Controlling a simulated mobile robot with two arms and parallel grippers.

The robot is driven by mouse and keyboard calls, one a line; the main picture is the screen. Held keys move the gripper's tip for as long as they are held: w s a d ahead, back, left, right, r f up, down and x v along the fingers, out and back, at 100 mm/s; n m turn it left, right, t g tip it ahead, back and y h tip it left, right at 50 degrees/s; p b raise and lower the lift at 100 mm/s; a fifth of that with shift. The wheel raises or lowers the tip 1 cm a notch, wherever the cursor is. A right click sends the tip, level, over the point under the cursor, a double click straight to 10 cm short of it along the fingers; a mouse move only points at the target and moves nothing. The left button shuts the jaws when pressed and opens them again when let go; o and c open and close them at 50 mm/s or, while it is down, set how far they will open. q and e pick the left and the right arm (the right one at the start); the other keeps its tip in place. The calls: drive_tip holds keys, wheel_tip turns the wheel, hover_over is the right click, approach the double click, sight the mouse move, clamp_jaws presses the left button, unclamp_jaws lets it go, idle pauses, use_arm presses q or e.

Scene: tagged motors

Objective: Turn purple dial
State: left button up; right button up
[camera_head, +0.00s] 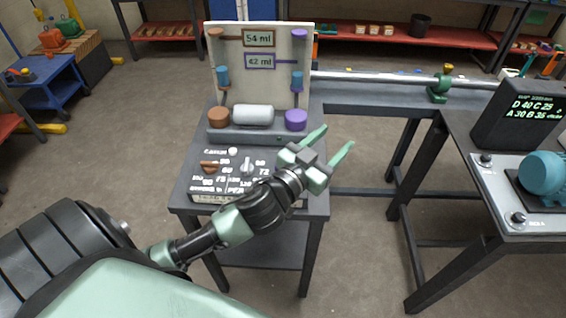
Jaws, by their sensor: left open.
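My left gripper (339,135) reaches in from the lower left over the right side of a small dark workstation table. Its two pale green fingers are spread and empty, pointing up and right past the table's right edge. The sloped control panel (215,187) carries white numbers, a brown dial (209,167) on the left and a pale knob (247,168) in the middle. No purple dial can be made out; my gripper and wrist cover the panel's right part. A purple cylinder (296,119) stands behind the panel. My right gripper is not in view.
An upright board (284,82) shows labels "54 ml" and "42 ml". A white cylinder (253,115) lies between the brown cylinder (218,118) and the purple one. On the right, a bench holds a dark display (517,117) and a teal motor (543,173). Floor between tables is clear.

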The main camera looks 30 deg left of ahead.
use_arm(q)
drive_tip(key=d+r+m+g+h, duration=0.55)
drive_tip(key=d+m+h, duration=0.35)
drive_tip(key=m+h, duration=0.35)
drive_tip(key=a+f+g+y, duration=0.4)
drive_tip(key=a+f+g, duration=0.4)
drive_tip(key=f, duration=0.1)
drive_tip(key=s+a+f+n+g+y, duration=0.25)
drive_tip(key=a+y, duration=0.45)
drive_tip(key=a, duration=0.9)
drive_tip(key=shift+h, duration=0.25)
drive_tip(key=p+x, duration=0.2)
drive_tip(key=x, duration=0.6)
drive_tip(key=shift+s+f, duration=0.1)
drive_tip(key=shift+f, duration=0.15)
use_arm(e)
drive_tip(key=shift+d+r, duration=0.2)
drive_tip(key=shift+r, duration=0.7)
use_arm(q)
clamp_jaws()
